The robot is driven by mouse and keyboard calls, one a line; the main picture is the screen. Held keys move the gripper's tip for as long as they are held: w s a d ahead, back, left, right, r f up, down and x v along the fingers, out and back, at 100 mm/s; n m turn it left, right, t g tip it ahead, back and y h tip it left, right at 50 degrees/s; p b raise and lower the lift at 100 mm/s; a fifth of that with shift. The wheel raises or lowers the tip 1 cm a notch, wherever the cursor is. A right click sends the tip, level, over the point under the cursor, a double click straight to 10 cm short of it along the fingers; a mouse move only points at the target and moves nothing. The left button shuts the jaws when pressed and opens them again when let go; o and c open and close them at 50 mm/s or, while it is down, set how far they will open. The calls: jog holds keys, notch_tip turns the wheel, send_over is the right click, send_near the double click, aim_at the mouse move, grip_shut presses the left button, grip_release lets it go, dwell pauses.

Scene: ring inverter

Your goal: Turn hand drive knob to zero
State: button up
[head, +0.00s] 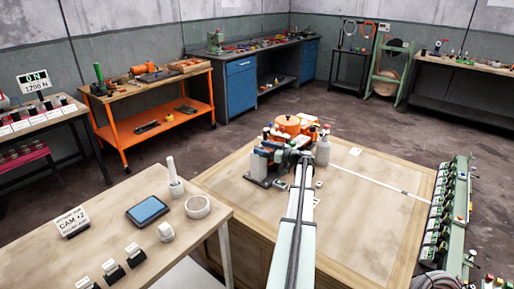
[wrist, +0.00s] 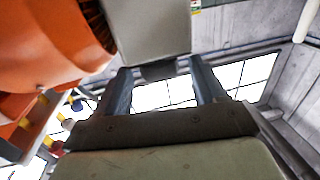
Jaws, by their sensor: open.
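My gripper (wrist: 160,70) is open in the wrist view, its two dark fingers apart and pointing up the picture. A pale grey block (wrist: 152,28) is just beyond the fingertips, with a small dark part on its lower edge at the gap between them; I cannot tell whether they touch. An orange rounded body (wrist: 45,45) with a dark ribbed opening is close on the left. In the head view my arm reaches to an orange machine (head: 292,124) on the wooden table, and the gripper is hard to make out there. I cannot clearly identify the hand drive knob.
The wooden table (head: 370,220) is mostly clear right of my arm. A white bottle (head: 322,150) stands beside the orange machine. A green rack (head: 440,220) lines the right edge. A front-left bench (head: 120,215) holds a tablet (head: 148,211), a bowl (head: 197,207) and a CAM +2 sign (head: 73,223).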

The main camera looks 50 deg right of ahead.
jog(key=s+d, duration=0.1)
jog(key=s, duration=0.8)
jog(key=shift+s+d, duration=0.3)
jog(key=w, duration=0.4)
jog(key=w+a, duration=0.1)
jog(key=w, duration=0.3)
jog(key=w+a, duration=0.1)
jog(key=w, duration=0.2)
jog(key=shift+w, duration=0.4)
jog(key=c, duration=1)
jog(key=shift+o, duration=0.2)
jog(key=shift+w+d+n+y, duration=0.2)
jog(key=shift+n+y, duration=0.4)
jog(key=shift+y, duration=0.3)
jog(key=shift+s+a+n+g+y, duration=0.1)
jog(key=shift+n+g+y, duration=0.3)
jog(key=shift+y, duration=0.25)
jog(key=shift+s+a+n+g+y, duration=0.1)
jog(key=shift+n+g+y, duration=0.2)
jog(key=shift+n+y, duration=0.3)
